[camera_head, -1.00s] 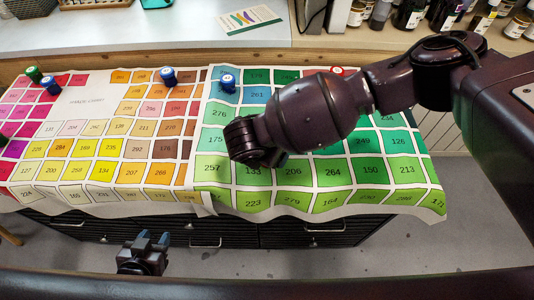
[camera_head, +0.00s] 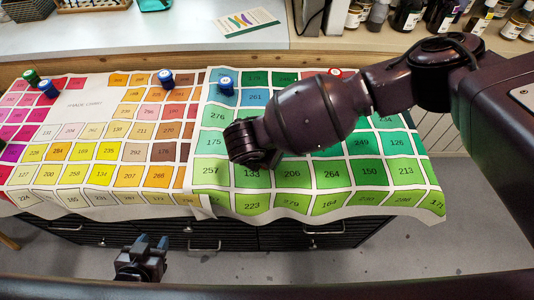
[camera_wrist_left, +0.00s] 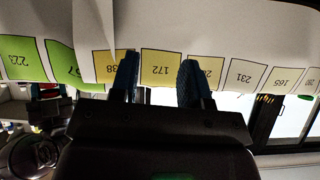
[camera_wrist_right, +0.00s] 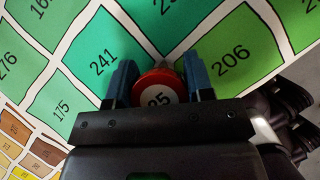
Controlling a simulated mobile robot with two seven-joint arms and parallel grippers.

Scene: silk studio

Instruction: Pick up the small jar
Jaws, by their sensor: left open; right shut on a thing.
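A small jar (camera_wrist_right: 158,93) with a red rim and a pale top with dark digits sits between the fingers of my right gripper (camera_wrist_right: 158,88) in the right wrist view. The right gripper is shut on it, above the green squares of the color chart. In the head view my right wrist hides this jar. My left gripper (camera_head: 148,243) is open and empty, in front of the table's near edge. It also shows in the left wrist view (camera_wrist_left: 158,80), facing the chart's hanging edge.
The color chart cloth (camera_head: 85,104) covers the table and hangs over its front. Blue-capped jars (camera_head: 166,79) (camera_head: 226,86) stand on it, with a green jar (camera_head: 30,77) and a blue jar (camera_head: 48,88) at left. Bottles (camera_head: 408,16) stand at the back right.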

